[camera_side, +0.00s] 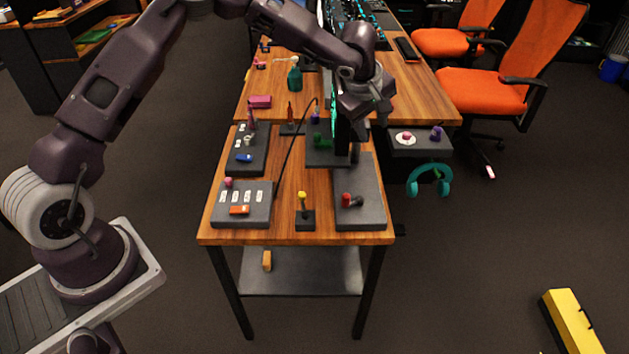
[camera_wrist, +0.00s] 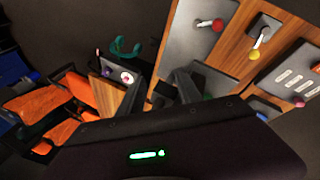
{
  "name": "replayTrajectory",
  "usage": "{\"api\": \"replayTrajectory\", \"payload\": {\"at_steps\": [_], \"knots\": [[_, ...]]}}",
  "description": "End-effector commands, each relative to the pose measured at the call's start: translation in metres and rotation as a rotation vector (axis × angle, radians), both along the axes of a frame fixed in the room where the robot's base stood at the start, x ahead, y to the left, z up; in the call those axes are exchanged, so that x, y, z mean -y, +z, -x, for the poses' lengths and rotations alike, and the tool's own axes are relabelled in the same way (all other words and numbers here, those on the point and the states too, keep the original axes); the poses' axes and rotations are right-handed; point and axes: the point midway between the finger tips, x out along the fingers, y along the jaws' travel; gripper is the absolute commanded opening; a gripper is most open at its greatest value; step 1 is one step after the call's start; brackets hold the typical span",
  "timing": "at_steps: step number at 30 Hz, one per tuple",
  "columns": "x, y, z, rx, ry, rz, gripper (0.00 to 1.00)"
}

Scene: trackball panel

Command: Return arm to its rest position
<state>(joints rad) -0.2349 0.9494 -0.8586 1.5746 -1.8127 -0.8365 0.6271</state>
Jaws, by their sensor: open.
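My purple-grey arm reaches from the left over the wooden desk (camera_side: 280,215). My gripper (camera_side: 347,148) points down over the desk's right part, in front of a dark panel. In the wrist view my gripper (camera_wrist: 160,88) shows two dark fingers spread apart with nothing between them. The trackball, a small red ball in a white round mount (camera_side: 405,138), sits on a grey side panel (camera_side: 425,150) right of my gripper. The mount also shows in the wrist view (camera_wrist: 127,77), left of the fingers. The ball and gripper are apart.
A yellow-knobbed joystick (camera_side: 302,200), a red-knobbed lever (camera_side: 347,199), and a panel with white labels (camera_side: 262,215) stand near the front edge. A thin dark rod (camera_side: 290,150) slants beside my gripper. Teal headphones (camera_side: 430,180) hang below the side panel. Orange chairs (camera_side: 485,90) stand behind.

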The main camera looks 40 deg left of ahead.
Motion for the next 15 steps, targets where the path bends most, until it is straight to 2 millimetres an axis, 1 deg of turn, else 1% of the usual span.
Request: {"api": "replayTrajectory", "payload": {"at_steps": [1, 2, 3, 4, 5, 6, 7, 8, 9, 11, 12, 14, 15], "knots": [[0.009, 0.05, -0.014, 0.148, -0.088, -0.04, 0.41], [0.017, 0.079, -0.019, 0.231, -0.148, -0.061, 0.41], [0.029, 0.116, -0.02, 0.332, -0.236, -0.089, 0.41], [0.04, 0.144, -0.016, 0.402, -0.309, -0.11, 0.41], [0.052, 0.17, -0.009, 0.463, -0.387, -0.133, 0.41], [0.067, 0.203, 0.008, 0.532, -0.498, -0.167, 0.41], [0.079, 0.224, 0.026, 0.572, -0.588, -0.194, 0.41], [0.089, 0.241, 0.048, 0.599, -0.679, -0.225, 0.41], [0.099, 0.256, 0.081, 0.611, -0.793, -0.266, 0.41], [0.102, 0.265, 0.137, 0.585, -0.944, -0.328, 0.41], [0.097, 0.262, 0.176, 0.54, -1.03, -0.369, 0.41], [0.081, 0.25, 0.233, 0.45, -1.12, -0.422, 0.41], [0.066, 0.239, 0.268, 0.382, -1.159, -0.451, 0.41]]}}
